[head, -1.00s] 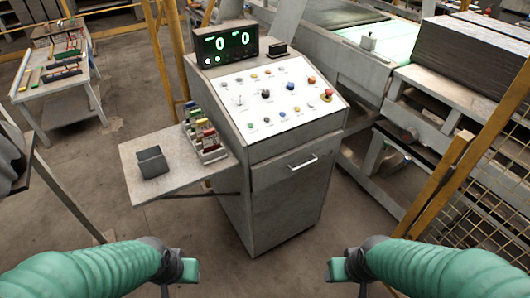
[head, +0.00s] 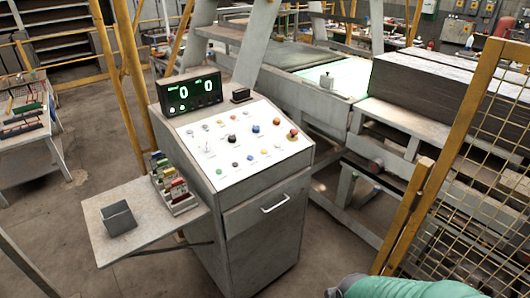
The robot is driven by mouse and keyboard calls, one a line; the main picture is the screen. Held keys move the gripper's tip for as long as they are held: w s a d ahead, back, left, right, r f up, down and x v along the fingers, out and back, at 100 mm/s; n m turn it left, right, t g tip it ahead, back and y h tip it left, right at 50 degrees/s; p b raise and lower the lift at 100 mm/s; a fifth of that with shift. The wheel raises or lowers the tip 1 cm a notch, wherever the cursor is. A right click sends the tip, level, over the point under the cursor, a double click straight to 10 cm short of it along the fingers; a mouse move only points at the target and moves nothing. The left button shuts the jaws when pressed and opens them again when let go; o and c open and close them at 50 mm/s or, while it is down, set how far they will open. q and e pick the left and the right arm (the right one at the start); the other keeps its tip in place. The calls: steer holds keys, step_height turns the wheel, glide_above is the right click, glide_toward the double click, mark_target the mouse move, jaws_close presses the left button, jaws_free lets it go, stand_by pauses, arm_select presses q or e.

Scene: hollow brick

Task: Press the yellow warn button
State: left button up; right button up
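The sloped white button panel (head: 240,145) tops a grey console in the middle of the head view. It carries several small buttons and knobs in several colours. The labels are too small to read, so I cannot tell which is the warn button. A red mushroom button (head: 292,134) is at the right edge. Only a dark part of my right gripper (head: 336,293) shows at the bottom edge, apart from the console; its fingers are cut off. My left gripper is out of view.
A display (head: 190,92) reading 0 and 0 stands behind the panel. A side shelf (head: 105,228) on the left holds a grey box (head: 118,218) and a rack of coloured items (head: 172,185). A yellow mesh fence (head: 465,190) stands right, with a conveyor behind.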

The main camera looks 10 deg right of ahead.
steer(key=shift+a, duration=0.25)
jaws_close()
steer(key=shift+d, duration=0.1)
stand_by(1.1)
